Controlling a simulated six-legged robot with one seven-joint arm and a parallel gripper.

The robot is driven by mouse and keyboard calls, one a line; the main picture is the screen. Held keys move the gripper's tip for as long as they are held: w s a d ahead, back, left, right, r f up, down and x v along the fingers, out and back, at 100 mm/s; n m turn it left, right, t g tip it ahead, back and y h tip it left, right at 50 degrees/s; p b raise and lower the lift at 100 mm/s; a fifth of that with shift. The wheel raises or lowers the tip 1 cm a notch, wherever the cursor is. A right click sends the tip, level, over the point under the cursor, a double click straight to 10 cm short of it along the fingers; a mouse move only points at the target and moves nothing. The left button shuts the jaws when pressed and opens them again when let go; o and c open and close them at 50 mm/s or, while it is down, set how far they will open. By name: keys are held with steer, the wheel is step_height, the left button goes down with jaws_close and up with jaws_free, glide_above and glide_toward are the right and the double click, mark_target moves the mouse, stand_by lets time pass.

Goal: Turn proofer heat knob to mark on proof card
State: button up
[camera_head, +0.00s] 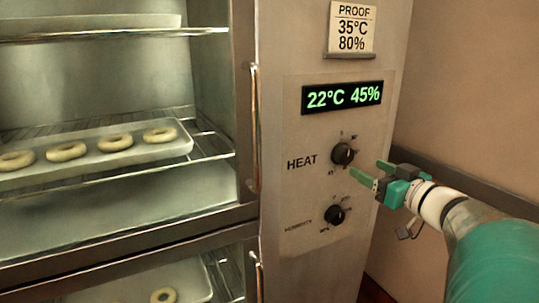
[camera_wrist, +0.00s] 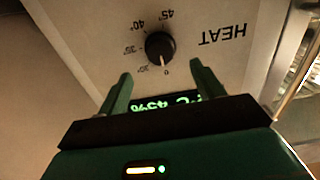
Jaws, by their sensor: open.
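The proof card (camera_head: 352,28) at the top of the proofer panel reads 35°C and 80%. The black heat knob (camera_head: 343,153) sits beside the word HEAT, below the display. In the wrist view the panel appears upside down, and the heat knob (camera_wrist: 160,46) has a dial reaching 40° and 45°, with a blurred 35° mark. My gripper (camera_head: 367,168) is open and empty, just to the right of the heat knob. In the wrist view its two green fingers (camera_wrist: 160,70) stand apart, one toward each side of the knob.
The green display (camera_head: 342,96) reads 22°C 45%. A humidity knob (camera_head: 334,215) is below the heat knob. A metal door handle (camera_head: 254,128) stands left of the panel. The open cabinet holds a tray (camera_head: 181,150) of dough rings. A wall is at right.

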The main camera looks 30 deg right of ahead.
mark_target(348, 158)
steer(key=w, duration=0.7)
steer(key=shift+w+a, duration=0.15)
steer(key=shift+w, duration=0.2)
steer(key=c, duration=1)
